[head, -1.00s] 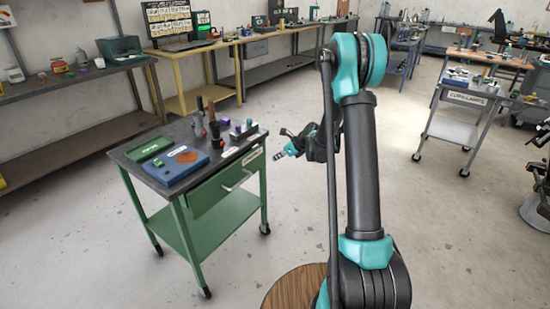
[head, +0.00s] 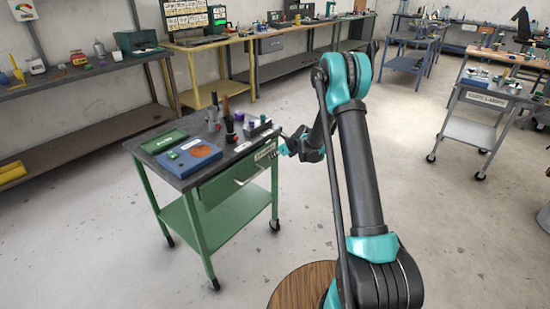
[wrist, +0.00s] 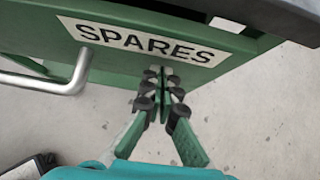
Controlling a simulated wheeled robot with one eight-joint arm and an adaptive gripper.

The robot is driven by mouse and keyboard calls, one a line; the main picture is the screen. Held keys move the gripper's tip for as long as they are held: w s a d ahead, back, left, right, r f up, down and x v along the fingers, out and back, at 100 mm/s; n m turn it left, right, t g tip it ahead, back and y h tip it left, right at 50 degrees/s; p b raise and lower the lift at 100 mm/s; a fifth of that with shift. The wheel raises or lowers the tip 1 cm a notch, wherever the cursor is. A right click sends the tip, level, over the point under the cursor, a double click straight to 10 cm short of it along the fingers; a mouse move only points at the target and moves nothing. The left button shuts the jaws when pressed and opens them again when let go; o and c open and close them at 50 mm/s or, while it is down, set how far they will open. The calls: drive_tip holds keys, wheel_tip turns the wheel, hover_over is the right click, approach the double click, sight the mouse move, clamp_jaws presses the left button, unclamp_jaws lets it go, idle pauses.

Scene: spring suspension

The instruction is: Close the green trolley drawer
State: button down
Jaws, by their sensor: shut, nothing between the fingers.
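The green trolley (head: 196,250) stands left of centre in the head view. Its green drawer (head: 222,187) has a silver bar handle and a white label; the head view does not show clearly how far it stands out. In the wrist view the drawer front (wrist: 120,50) fills the upper part, with the SPARES label (wrist: 143,42) and the handle (wrist: 55,84) at left. My gripper (head: 279,150) is at the right end of the drawer front. In the wrist view my gripper (wrist: 163,76) is shut and empty, fingertips just below the label; contact cannot be told.
The trolley's dark top (head: 168,167) carries a blue box (head: 190,160), a green box (head: 164,141) and several tools. A grey trolley (head: 470,130) stands at right. Benches line the back wall. The floor around the green trolley is clear.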

sight(268, 151)
drive_tip(key=w+a, duration=0.1)
drive_tip(key=a, duration=0.1)
drive_tip(key=w+a, duration=0.1)
drive_tip(key=w, duration=0.1)
drive_tip(key=shift+a, duration=0.4)
drive_tip(key=shift+w+a+r, duration=0.1)
drive_tip(key=shift+w+a, duration=0.05)
